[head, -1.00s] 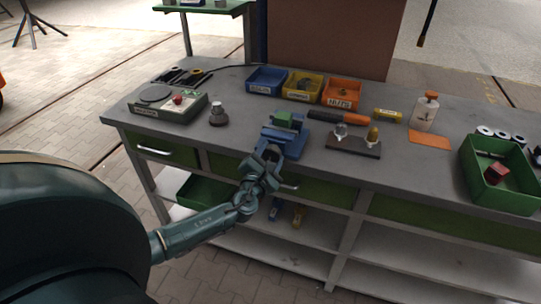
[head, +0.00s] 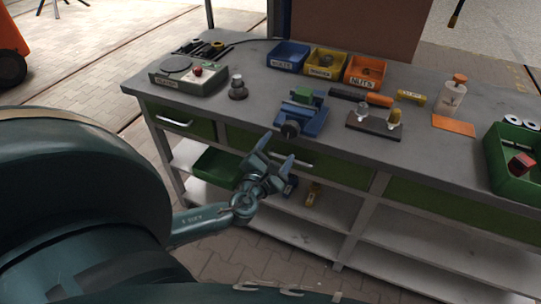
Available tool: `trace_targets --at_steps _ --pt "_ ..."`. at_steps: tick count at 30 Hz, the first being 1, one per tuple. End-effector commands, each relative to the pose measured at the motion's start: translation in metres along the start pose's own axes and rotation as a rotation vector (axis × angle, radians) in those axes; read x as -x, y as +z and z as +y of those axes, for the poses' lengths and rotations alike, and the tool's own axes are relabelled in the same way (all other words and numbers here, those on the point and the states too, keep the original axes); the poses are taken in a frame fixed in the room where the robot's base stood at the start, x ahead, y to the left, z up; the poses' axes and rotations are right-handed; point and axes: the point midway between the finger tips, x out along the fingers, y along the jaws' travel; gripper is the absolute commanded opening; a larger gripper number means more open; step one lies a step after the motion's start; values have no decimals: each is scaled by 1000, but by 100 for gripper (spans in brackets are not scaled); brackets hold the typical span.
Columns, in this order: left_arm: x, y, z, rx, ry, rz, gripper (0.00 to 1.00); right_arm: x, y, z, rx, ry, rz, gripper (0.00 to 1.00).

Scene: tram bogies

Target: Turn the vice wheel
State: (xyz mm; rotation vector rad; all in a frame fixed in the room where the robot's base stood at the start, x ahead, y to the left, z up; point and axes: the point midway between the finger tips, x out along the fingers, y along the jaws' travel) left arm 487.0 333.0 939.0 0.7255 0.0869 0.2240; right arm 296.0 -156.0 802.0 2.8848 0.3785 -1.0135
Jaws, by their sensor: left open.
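A blue vice (head: 304,117) sits at the front edge of the grey workbench (head: 232,108), with a green block (head: 305,95) at its jaws. Its dark wheel (head: 291,129) faces the front, at the bench edge. My left gripper (head: 276,150) is open and empty, in front of the bench and a little below and left of the wheel, apart from it in the picture. My right gripper is not in view.
Blue, yellow and orange bins (head: 364,72) stand at the back. A plate with two small knobs (head: 375,123) lies right of the vice. A scale (head: 188,76) and a dark weight (head: 238,90) stand left. A green crate (head: 513,160) is far right.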

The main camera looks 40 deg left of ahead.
Motion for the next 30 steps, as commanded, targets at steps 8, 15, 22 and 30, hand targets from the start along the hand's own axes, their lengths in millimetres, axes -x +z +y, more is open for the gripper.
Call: trace_targets --at_steps 8,15,22,30 --pt "41 -1 0 -1 0 0 70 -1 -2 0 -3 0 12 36" --pt "46 0 1 -1 3 0 70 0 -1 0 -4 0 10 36" --pt "46 0 0 -1 2 0 70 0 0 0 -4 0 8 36" --pt "45 -3 -5 106 -4 22 70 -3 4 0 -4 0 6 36"
